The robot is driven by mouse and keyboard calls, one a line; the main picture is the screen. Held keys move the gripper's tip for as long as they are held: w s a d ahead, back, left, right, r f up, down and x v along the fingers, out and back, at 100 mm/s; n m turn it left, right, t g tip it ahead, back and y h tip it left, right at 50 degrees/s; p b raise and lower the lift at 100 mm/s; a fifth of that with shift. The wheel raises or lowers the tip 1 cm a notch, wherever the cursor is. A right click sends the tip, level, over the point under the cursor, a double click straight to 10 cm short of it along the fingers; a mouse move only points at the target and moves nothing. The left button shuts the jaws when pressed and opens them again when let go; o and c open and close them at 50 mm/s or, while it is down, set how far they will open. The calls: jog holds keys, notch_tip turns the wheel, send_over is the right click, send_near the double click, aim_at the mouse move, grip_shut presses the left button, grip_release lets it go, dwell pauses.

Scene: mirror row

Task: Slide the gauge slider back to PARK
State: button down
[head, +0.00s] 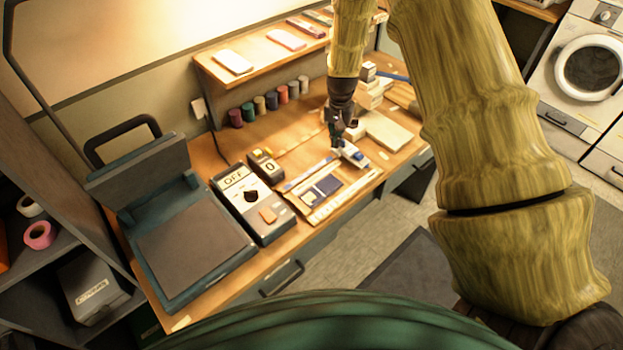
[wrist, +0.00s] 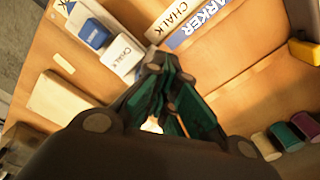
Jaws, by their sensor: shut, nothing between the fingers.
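A blue and white block (head: 352,153), which looks like the gauge slider, sits at the right end of a long pale strip (head: 312,172) on the bench. A strip lettered MARKER and CHALK (wrist: 205,24) runs up and to the right from there. I cannot read a PARK mark. My gripper (head: 337,143) is shut and empty just above and behind the block. In the wrist view its fingertips (wrist: 160,62) are close to the CHALK piece, and contact cannot be told.
A control box marked OFF (head: 252,205) and a small counter (head: 265,165) stand left of the strip. A teal press (head: 195,245) is further left. Spools (head: 260,104) line the back under a shelf (head: 265,60). Pale blocks (head: 385,130) lie right of my gripper.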

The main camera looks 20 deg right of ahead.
jog(key=shift+s+f, duration=0.3)
jog(key=shift+f, duration=0.2)
jog(key=shift+s+f, duration=0.3)
jog(key=shift+f, duration=0.2)
jog(key=shift+w+a+r+g+p, duration=0.15)
jog(key=shift+w+r+p, duration=0.1)
jog(key=shift+r+p, duration=0.3)
jog(key=shift+w+d+r+g+p, duration=0.1)
jog(key=shift+w+r+g+p, duration=0.1)
jog(key=shift+r+p, duration=0.3)
jog(key=shift+w+r+p, duration=0.1)
jog(key=shift+r+p, duration=0.3)
jog(key=shift+r, duration=0.2)
jog(key=shift+a+r+p, duration=0.15)
jog(key=shift+r+p, duration=0.4)
jog(key=shift+r, duration=0.4)
jog(key=shift+a+r+p, duration=0.1)
jog(key=shift+r+p, duration=0.4)
jog(key=shift+r, duration=0.4)
jog(key=shift+d+f, duration=0.1)
